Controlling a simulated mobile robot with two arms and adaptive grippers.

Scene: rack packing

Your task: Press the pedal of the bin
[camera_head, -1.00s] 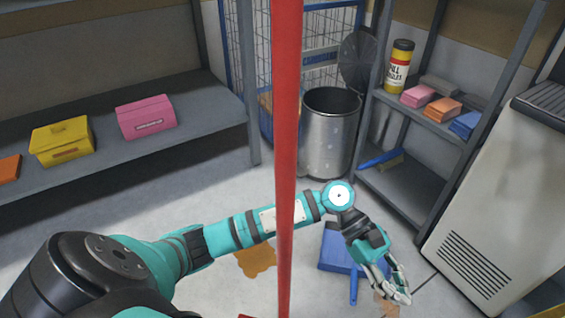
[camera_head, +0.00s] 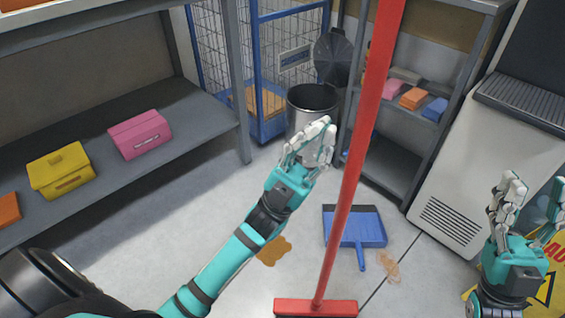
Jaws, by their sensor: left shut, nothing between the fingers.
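The bin (camera_head: 298,118) is a metal cylinder with a dark open mouth, standing at the back centre. Its dark round lid (camera_head: 333,58) is raised behind it. The bin's lower part is hidden behind my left gripper, and no pedal is visible. My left gripper (camera_head: 318,138) is shut and empty, and overlaps the front of the bin in the view. I cannot tell whether it touches the bin. My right gripper (camera_head: 530,197) is at the right edge, in front of the white appliance, with its fingers apart and nothing seen between them.
A red-handled broom (camera_head: 345,190) crosses the view right of my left gripper. A blue dustpan (camera_head: 362,227) and brown stains (camera_head: 272,250) are on the floor. A shelf (camera_head: 385,165) stands right of the bin, a blue wire cage (camera_head: 268,125) left. A white appliance (camera_head: 450,205) is at right.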

